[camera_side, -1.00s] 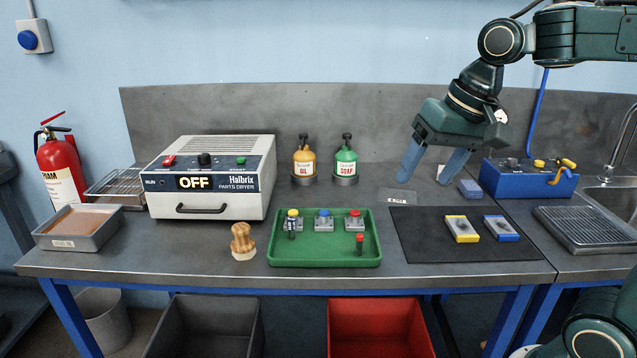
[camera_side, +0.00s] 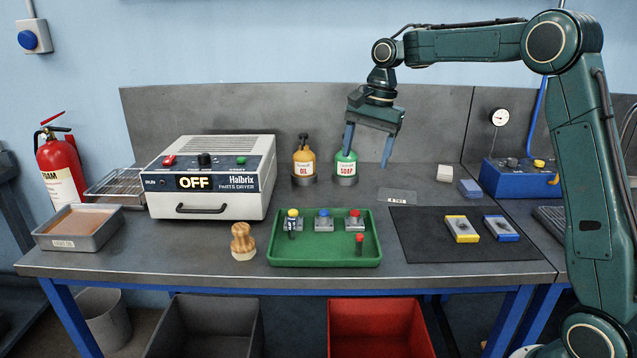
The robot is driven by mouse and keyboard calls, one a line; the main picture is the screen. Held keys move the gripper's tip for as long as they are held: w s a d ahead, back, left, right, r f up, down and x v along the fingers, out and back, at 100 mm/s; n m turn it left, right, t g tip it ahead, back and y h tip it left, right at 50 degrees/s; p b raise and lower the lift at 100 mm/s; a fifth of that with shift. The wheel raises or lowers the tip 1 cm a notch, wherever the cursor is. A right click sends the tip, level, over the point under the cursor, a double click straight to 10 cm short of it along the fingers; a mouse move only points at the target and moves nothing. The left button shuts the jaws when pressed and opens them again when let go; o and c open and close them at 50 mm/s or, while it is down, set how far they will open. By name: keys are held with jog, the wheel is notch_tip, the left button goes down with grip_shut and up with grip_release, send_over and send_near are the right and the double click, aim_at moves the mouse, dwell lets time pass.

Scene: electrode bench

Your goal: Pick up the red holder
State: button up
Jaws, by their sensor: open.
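A green tray (camera_side: 340,259) sits on the bench. In it a grey block with a red top (camera_side: 355,220) stands at the back right. A small upright red piece (camera_side: 360,243) stands in front of it; I cannot tell which of the two is the red holder. Similar grey blocks have a blue top (camera_side: 323,219) and a yellow top (camera_side: 293,221), the latter with a dark upright piece in front. My gripper (camera_side: 365,161) is open and empty, pointing down above and behind the tray. One finger overlaps the green soap bottle (camera_side: 348,170) in the picture.
A parts dryer (camera_side: 211,178) reading OFF stands left, an orange oil bottle (camera_side: 304,163) behind the tray. A wooden-handled brush (camera_side: 243,240) stands left of the tray. A dark mat (camera_side: 420,235) with two yellow and blue pieces lies right.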

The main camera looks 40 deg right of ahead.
aim_at(356, 212)
jog(key=w+d+f+m+g, duration=0.1)
jog(key=w+d+f+m, duration=0.2)
jog(key=w+d+f, duration=0.2)
notch_tip(356, 212, down, 2)
jog(key=shift+d+f+m, duration=0.1)
jog(key=shift+d+m, duration=0.3)
jog(key=shift+d, duration=0.2)
jog(key=shift+f, duration=0.15)
jog(key=shift+a+f, duration=0.25)
jog(key=shift+f, duration=1.1)
jog(key=shift+a+f, duration=0.2)
jog(key=shift+f, duration=1.2)
jog(key=shift+a+f, duration=0.25)
jog(key=shift+f, duration=1.1)
jog(key=shift+a+f, duration=0.25)
jog(key=shift+f, duration=1)
jog(key=shift+a+f, duration=0.25)
jog(key=shift+f, duration=1)
